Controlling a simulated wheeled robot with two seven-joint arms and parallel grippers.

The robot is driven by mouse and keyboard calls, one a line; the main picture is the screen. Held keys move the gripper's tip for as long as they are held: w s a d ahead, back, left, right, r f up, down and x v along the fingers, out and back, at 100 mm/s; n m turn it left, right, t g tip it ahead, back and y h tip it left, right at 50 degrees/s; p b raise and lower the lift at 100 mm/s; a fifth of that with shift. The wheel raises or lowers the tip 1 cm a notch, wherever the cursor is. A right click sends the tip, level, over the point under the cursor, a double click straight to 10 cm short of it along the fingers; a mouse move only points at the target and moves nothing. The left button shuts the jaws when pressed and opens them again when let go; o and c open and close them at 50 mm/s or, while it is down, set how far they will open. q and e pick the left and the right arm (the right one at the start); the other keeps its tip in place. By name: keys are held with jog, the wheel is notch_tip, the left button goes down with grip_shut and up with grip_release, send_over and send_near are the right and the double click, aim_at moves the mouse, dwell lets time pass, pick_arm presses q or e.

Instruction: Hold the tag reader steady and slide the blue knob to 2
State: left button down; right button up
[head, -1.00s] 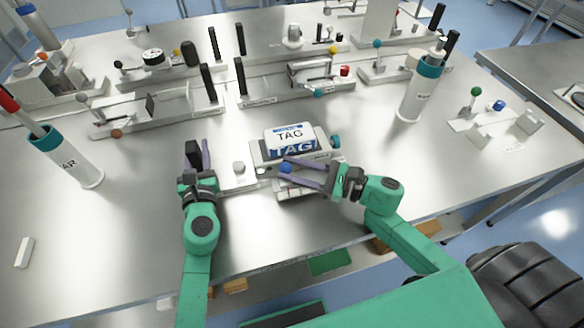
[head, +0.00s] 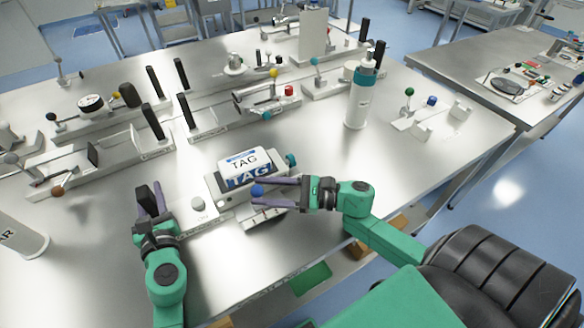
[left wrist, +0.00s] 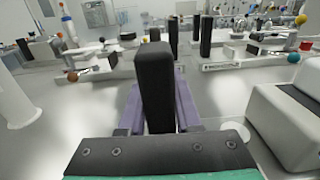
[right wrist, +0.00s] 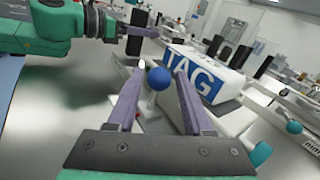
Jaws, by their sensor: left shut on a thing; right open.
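The tag reader (head: 212,190) is a light grey box with a blue and white TAG label, standing on the bench; it also shows in the right wrist view (right wrist: 224,82). The blue knob (head: 257,190) is a small ball on its front side; the right wrist view shows it on a short pale stem (right wrist: 158,78). My right gripper (head: 254,194) is open, with one finger on each side of the knob. My left gripper (head: 150,203) is shut on an upright black handle (left wrist: 154,85) left of the reader. Scale numbers by the knob are not readable.
Several fixtures with black posts (head: 181,74) stand behind the reader. A white bottle with a teal collar (head: 358,104) stands to the right, and a white cylinder (head: 20,238) at the left edge. The bench front left of centre is clear.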

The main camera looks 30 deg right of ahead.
pick_arm(q)
jog(key=shift+s+f, duration=0.1)
jog(key=shift+f, duration=0.45)
pick_arm(e)
jog(key=v, duration=1.2)
pick_arm(q)
jog(key=shift+r+p, duration=0.3)
jog(key=shift+p, duration=0.1)
pick_arm(e)
jog(key=shift+r, duration=0.45)
pick_arm(q)
jog(key=c, duration=0.5)
grip_release()
jog(key=shift+w+r, duration=0.1)
jog(key=shift+w, duration=0.15)
pick_arm(e)
jog(key=shift+w+a, duration=0.1)
jog(key=shift+w, duration=0.1)
pick_arm(q)
jog(key=s, duration=1.2)
jog(key=shift+a, duration=0.15)
